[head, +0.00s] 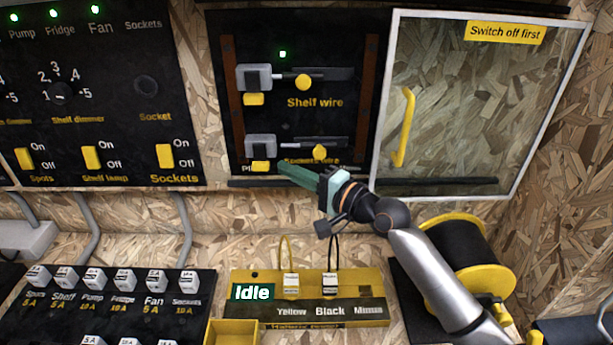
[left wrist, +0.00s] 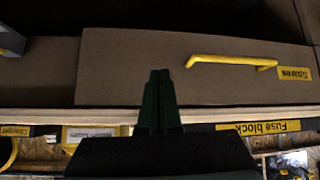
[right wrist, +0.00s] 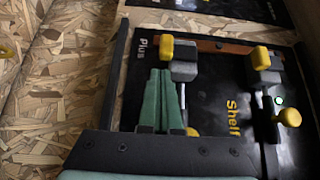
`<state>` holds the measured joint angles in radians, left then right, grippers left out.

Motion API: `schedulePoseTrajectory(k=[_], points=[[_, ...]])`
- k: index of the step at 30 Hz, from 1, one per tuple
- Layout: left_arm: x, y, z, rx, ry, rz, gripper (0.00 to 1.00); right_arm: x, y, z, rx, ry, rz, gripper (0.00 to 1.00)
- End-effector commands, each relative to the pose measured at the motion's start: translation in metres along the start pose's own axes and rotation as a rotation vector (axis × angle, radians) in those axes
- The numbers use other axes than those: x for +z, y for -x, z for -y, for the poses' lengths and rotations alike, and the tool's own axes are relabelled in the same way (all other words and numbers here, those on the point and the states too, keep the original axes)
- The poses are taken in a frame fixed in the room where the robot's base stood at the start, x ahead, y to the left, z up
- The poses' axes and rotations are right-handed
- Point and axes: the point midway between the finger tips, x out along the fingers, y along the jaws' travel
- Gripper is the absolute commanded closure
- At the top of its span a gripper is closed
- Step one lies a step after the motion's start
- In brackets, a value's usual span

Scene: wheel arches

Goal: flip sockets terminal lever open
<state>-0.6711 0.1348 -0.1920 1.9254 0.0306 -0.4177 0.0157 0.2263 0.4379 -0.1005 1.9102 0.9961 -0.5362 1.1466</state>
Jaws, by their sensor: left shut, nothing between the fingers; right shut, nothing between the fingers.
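The sockets terminal (head: 262,145) is the lower grey block on the black terminal panel; its printed label is partly hidden. Its yellow lever (head: 260,166) sits at the block's lower edge. My right gripper (head: 282,168) is shut and empty, its green tips just right of that lever. In the right wrist view the tips (right wrist: 161,74) lie close to the sockets lever (right wrist: 167,46) and grey block (right wrist: 184,70); contact cannot be told. My left gripper (left wrist: 160,76) is shut and empty in front of a brown board; it is not in the head view.
The upper shelf-wire terminal (head: 254,78) has a yellow lever too. A clear door (head: 460,110) with a yellow handle (head: 404,127) stands open at right. The sockets switch (head: 165,156) is left of the panel. A spool (head: 465,260) stands below right.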

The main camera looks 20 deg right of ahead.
Motion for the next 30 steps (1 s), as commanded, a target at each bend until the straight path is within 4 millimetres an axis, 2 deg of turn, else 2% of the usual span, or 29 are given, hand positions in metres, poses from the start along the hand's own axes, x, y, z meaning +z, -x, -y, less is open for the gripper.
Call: schedulePoseTrajectory(k=[3, 9, 20, 30], points=[[0.0, 0.0, 0.001, -0.001, 0.0, 0.0, 1.0, 0.0, -0.017, 0.001, -0.002, -0.001, 0.0, 1.0], [0.0, 0.001, 0.0, -0.001, 0.0, -0.001, 1.0, 0.0, -0.031, 0.001, -0.002, 0.0, 0.0, 1.0], [-0.001, 0.001, -0.001, 0.002, 0.0, -0.003, 1.0, 0.0, -0.032, 0.0, 0.0, 0.0, 0.0, 1.0], [-0.011, 0.009, 0.0, -0.004, 0.003, -0.019, 1.0, -0.003, -0.039, 0.002, 0.03, -0.037, 0.0, 1.0]])
